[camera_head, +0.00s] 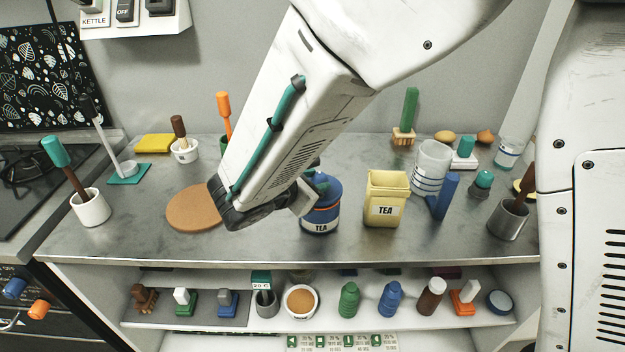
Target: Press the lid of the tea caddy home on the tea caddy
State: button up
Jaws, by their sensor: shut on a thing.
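The tea caddy (320,226) is a round dark blue tin with a white TEA label, upright on the grey counter, right of the cork mat. Its blue lid (329,194) is on top of it, with a thin orange line showing between lid and body. I cannot tell from this view whether the lid is level or fully down. My gripper (309,190) is at the top of the caddy and shut on the lid. My forearm comes down from the upper right and hides most of the jaws and the lid's left side.
A square yellow TEA tin (386,199) stands close to the right, with a blue block-like object (443,197) and a glass jar (431,167) beyond. A round cork mat (194,207) lies to the left. Several small items fill the shelf (240,316) below.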

jog(key=shift+f, duration=0.55)
jog(key=o, duration=1.1)
jog(key=v, duration=0.8)
jog(key=s+d+r+m+g+y, duration=0.2)
jog(key=s+d+m+g, duration=0.1)
jog(key=s+d+m, duration=0.3)
jog(key=s+d+r+m+g+y, duration=0.2)
jog(key=s+d+r+m+y, duration=0.1)
jog(key=s+d+m, duration=0.4)
jog(key=s+d+r+m+g+y, duration=0.2)
jog(key=s+d+m, duration=0.4)
jog(key=d+m, duration=0.5)
jog(key=shift+s+d+r+m+g+y, duration=0.15)
jog(key=shift+d+r+g, duration=0.1)
jog(key=shift+d, duration=0.55)
jog(key=shift+s+d+r+m+g+y, duration=0.1)
jog(key=shift+d+r+g, duration=0.15)
jog(key=shift+d, duration=0.5)
jog(key=shift+s+d+r+m+g+y, duration=0.1)
jog(key=shift+d+r+g+y, duration=0.15)
jog(key=shift+d, duration=0.55)
